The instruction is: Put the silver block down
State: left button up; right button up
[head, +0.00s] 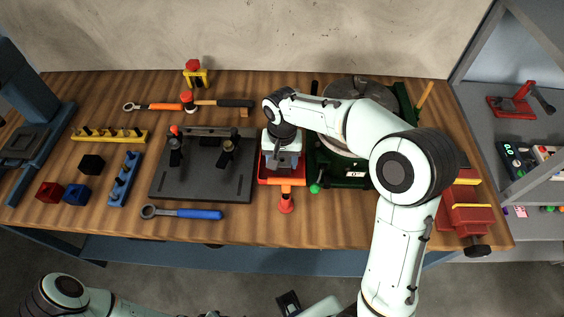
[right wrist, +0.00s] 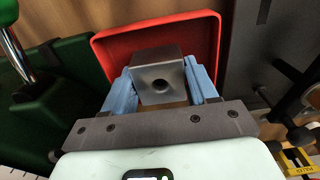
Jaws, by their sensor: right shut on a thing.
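The silver block (right wrist: 157,75) is a grey metal cube with a round dark hole in its near face. In the right wrist view it sits between the blue finger pads of my right gripper (right wrist: 158,88), which is shut on it. The red tray (right wrist: 205,38) lies behind and below the block. In the head view my right gripper (head: 284,160) points down over the red tray (head: 264,181), and it mostly hides the block. Whether the block touches the tray floor I cannot tell.
A dark fixture plate (head: 200,190) with clamps stands left of the tray. A green-based round vise (head: 345,172) stands close on its right. An orange-handled tool (head: 286,202) lies at the tray's front. A blue-handled wrench (head: 195,213) lies front left. Bare wood shows along the front edge.

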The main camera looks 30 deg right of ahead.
aim_at(282, 162)
jog(key=shift+f, duration=0.55)
pick_arm(q)
jog(key=shift+f, duration=0.1)
pick_arm(e)
jog(key=shift+f, duration=0.25)
jog(key=o, duration=1.2)
pick_arm(q)
jog(key=shift+s, duration=0.1)
pick_arm(e)
jog(key=shift+r, duration=0.1)
jog(key=shift+r, duration=0.1)
pick_arm(q)
jog(key=shift+w+r+p, duration=0.3)
jog(key=shift+r+p, duration=0.1)
jog(key=shift+r, duration=0.1)
jog(key=shift+w+r+p, duration=0.3)
jog(key=shift+r+p, duration=0.1)
jog(key=shift+r, duration=0.1)
pick_arm(e)
notch_tip(282, 162, up, 12)
jog(key=shift+r, duration=0.1)
